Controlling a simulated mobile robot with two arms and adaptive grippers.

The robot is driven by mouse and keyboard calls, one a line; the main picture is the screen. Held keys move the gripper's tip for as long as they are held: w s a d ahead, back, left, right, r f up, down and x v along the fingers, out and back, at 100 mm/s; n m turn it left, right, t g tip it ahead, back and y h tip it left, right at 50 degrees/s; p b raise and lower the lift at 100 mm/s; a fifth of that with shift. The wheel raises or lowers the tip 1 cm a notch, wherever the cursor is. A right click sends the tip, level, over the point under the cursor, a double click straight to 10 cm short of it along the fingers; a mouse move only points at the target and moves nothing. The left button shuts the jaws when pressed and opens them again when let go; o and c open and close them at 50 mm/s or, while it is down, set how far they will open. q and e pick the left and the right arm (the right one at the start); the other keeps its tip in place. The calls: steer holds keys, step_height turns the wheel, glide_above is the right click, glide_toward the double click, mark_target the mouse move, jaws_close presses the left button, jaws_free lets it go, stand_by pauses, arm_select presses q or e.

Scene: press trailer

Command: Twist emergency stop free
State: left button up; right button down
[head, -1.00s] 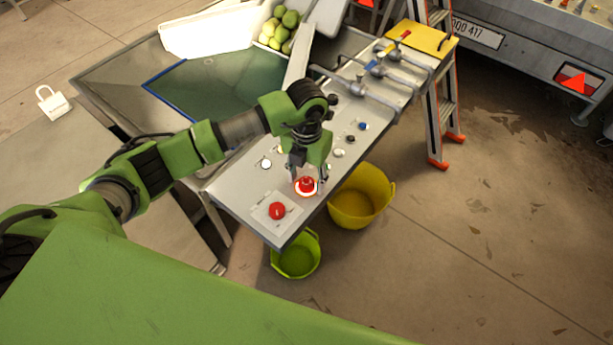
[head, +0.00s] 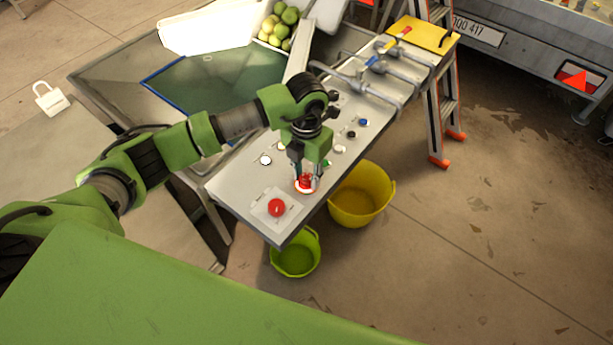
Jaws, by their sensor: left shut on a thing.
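A red mushroom-shaped button (head: 304,183) with a pale, red-edged ring around its base stands near the front end of the grey control panel (head: 240,190). It looks like the emergency stop. My left gripper (head: 306,176) points down over it and is shut on it, with fingers at its sides. The fingers partly hide the button, so its turn angle cannot be read. A second red round control (head: 276,207) with a white mark sits on a light square plate, closer to the panel's front corner. My right gripper is not in view.
Small white, black and blue buttons (head: 363,122) and metal lever valves (head: 375,75) lie further up the panel. A yellow bucket (head: 362,200) and a green bucket (head: 296,255) stand below its edge. A ladder (head: 440,110) stands at the right.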

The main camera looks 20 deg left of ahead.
mark_target(307, 177)
arm_select(q)
steer(key=m+b, duration=0.1)
steer(key=m, duration=0.1)
steer(key=m+b, duration=0.1)
steer(key=b, duration=0.1)
steer(key=shift+f+m, duration=0.2)
steer(key=shift+m, duration=0.2)
steer(key=shift+r+m+b, duration=0.15)
steer(key=shift+m+b, duration=1.05)
steer(key=o, duration=1.1)
steer(key=shift+r, duration=0.2)
step_height(307, 177, up, 12)
steer(key=shift+f, duration=0.15)
